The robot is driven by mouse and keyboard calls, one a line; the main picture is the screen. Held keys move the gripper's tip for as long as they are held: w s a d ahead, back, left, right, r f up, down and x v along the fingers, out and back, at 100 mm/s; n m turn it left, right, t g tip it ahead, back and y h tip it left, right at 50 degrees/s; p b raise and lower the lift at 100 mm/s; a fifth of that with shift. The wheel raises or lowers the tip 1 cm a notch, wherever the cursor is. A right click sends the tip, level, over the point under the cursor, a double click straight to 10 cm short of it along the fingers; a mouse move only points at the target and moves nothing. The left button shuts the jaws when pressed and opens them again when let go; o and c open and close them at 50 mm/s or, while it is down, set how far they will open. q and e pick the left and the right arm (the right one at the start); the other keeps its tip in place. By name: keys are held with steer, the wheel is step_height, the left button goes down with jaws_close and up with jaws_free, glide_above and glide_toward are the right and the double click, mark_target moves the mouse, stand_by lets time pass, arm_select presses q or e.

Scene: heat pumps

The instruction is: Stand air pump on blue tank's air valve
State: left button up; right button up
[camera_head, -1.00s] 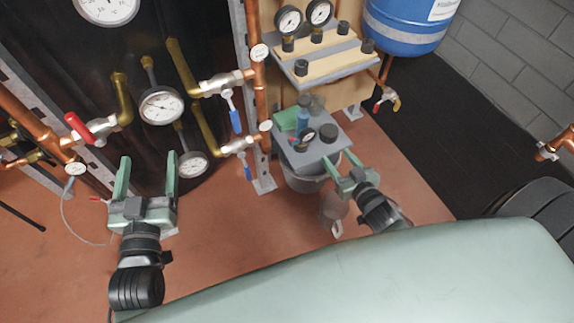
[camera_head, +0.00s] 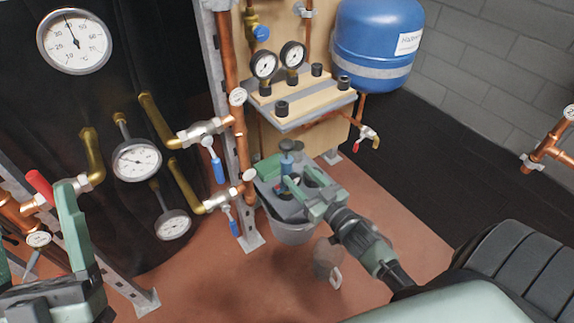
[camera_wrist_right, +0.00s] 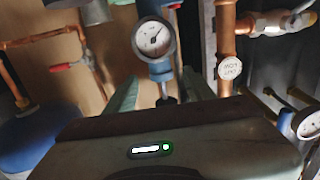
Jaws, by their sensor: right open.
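The blue tank (camera_head: 375,40) hangs at the upper right; I cannot make out its air valve. The air pump (camera_head: 287,165), with a blue body and dark top, stands among items on a grey holder over a bucket. In the right wrist view, the pump's round gauge (camera_wrist_right: 155,40) and blue body are between my open fingers. My right gripper (camera_head: 303,190) is at the pump; contact cannot be told. It also shows in the wrist view (camera_wrist_right: 160,95). My left gripper (camera_head: 38,245) is open and empty at the lower left, partly cut off.
A shelf (camera_head: 300,122) with two gauges and black caps overhangs behind the pump. Copper pipes (camera_head: 232,95) and lever valves stand left of it. The grey bucket (camera_head: 290,232) is below, with a translucent jug (camera_head: 327,262) on the floor.

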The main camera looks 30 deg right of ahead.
mark_target(291, 167)
steer(key=shift+w, duration=1)
steer(key=w, duration=0.3)
steer(key=shift+w+a, duration=0.15)
steer(key=shift+a, duration=0.05)
arm_select(q)
steer(key=shift+s+a+r+t, duration=0.1)
steer(key=shift+s+r+t, duration=0.4)
steer(key=shift+s, duration=0.1)
arm_select(e)
steer(key=shift+w+a, duration=0.1)
steer(key=shift+w, duration=0.7)
